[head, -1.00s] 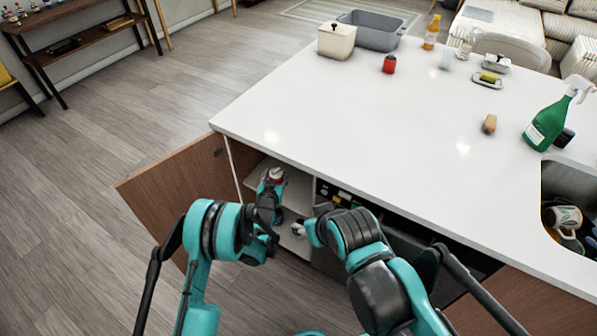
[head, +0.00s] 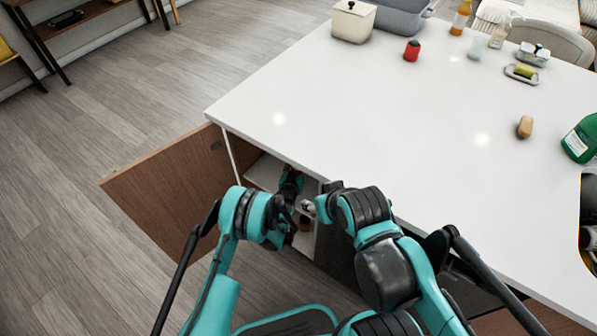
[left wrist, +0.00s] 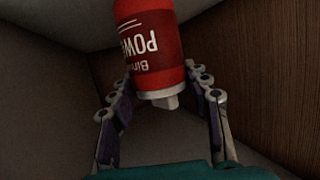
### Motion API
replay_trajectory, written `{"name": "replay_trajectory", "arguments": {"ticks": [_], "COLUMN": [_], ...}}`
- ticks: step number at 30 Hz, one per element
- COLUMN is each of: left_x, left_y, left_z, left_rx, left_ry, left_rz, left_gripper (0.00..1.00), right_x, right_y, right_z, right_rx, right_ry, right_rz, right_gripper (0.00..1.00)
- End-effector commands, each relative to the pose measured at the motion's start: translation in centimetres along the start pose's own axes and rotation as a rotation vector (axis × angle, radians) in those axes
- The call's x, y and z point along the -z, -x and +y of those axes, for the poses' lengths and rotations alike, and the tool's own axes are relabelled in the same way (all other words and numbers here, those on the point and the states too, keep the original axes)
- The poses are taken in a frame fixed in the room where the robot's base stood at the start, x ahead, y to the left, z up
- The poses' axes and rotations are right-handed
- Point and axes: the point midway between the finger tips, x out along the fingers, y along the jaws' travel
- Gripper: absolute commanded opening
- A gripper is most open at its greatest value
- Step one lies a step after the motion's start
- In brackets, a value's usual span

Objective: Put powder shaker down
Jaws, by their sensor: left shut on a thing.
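The powder shaker (left wrist: 150,45) is a red cylinder with a pale end piece; its lettering reads upside down in the left wrist view. My left gripper (left wrist: 162,84) is shut on it, with a finger on each side. In the head view my left gripper (head: 290,186) reaches inside the open cabinet under the counter, and the shaker cannot be made out there. Whether it touches a surface is unclear. My right gripper (head: 309,205) is at the cabinet opening beside the left one; its fingers are too small and hidden to read.
The cabinet's wooden door (head: 165,185) stands open to the left.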

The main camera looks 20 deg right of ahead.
Motion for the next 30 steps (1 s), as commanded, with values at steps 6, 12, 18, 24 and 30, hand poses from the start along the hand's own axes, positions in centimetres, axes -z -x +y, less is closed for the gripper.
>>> {"name": "replay_trajectory", "arguments": {"ticks": [6,12,18,24,30], "left_x": [-3.1,-3.1,-3.1,-3.1,-2.8], "left_y": [-0.9,-0.9,-0.9,-0.9,-0.9], "left_z": [0.0,0.0,0.0,0.0,-0.1], "left_rx": [0.000,0.000,0.000,0.000,0.001], "left_ry": [0.000,0.000,0.000,0.000,0.000], "left_rz": [0.000,0.000,-0.001,-0.001,-0.001], "left_gripper": [0.09,0.09,0.68,0.68,0.68], "right_x": [-0.8,-0.8,-0.8,-0.8,-0.8], "right_y": [-1.2,-1.1,-1.1,-1.1,-1.1], "right_z": [0.0,0.0,0.0,0.0,0.0], "right_rx": [0.000,0.000,0.000,0.000,0.000], "right_ry": [0.000,0.000,0.000,0.000,0.000], "right_rz": [0.000,0.000,0.000,0.000,0.000], "right_gripper": [0.52,0.52,0.52,0.52,0.52]}}
